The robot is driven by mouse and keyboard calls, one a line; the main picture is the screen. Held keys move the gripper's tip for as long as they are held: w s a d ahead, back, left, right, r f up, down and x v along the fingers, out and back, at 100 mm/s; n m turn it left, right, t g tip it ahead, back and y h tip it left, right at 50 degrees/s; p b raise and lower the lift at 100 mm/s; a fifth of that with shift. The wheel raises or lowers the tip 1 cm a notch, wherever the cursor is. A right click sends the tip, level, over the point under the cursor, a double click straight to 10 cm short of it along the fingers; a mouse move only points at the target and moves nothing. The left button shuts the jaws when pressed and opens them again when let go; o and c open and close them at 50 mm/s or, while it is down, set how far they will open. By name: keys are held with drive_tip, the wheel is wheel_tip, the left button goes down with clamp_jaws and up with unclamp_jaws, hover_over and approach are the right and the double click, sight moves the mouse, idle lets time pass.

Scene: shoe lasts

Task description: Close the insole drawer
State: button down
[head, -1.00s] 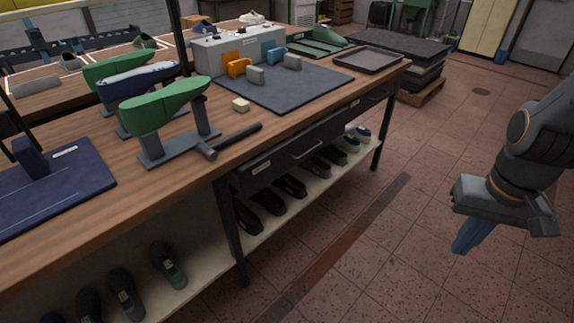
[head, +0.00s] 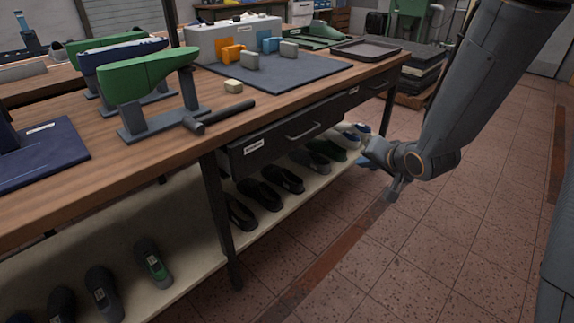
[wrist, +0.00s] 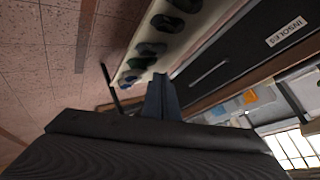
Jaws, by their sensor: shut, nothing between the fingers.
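The insole drawer (head: 275,142) is a dark drawer under the workbench top, with a bar handle and a white label. Its front seems to stand a little out from the bench, though how far I cannot tell. In the wrist view the drawer front (wrist: 240,50) is at upper right, its label reading INSOLES, with the handle left of it. My gripper (wrist: 160,80) is shut and empty, its blue-grey fingers appearing left of the handle, apart from the drawer as far as I can see. In the head view my gripper (head: 368,160) hangs low, right of the drawer; its fingertips are partly hidden.
The wooden workbench (head: 150,150) carries a green shoe last (head: 135,78), a hammer-like tool (head: 215,115) and a dark mat (head: 300,80). A lower shelf (head: 285,205) holds several shoes beneath the drawer. Bench legs stand beside it. The tiled floor (head: 400,260) in front is clear.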

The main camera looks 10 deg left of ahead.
drive_tip(key=w+a+f+m+t+y+b, duration=0.1)
drive_tip(key=w+a+f+y+b, duration=0.3)
drive_tip(key=a, duration=0.1)
drive_tip(key=m+y+b, duration=0.2)
drive_tip(key=y+b, duration=0.3)
drive_tip(key=y, duration=0.1)
approach(280, 146)
drive_tip(key=b+x, duration=0.2)
drive_tip(key=x, duration=0.4)
drive_tip(key=shift+w+a+f, duration=0.1)
drive_tip(key=shift+a, duration=0.15)
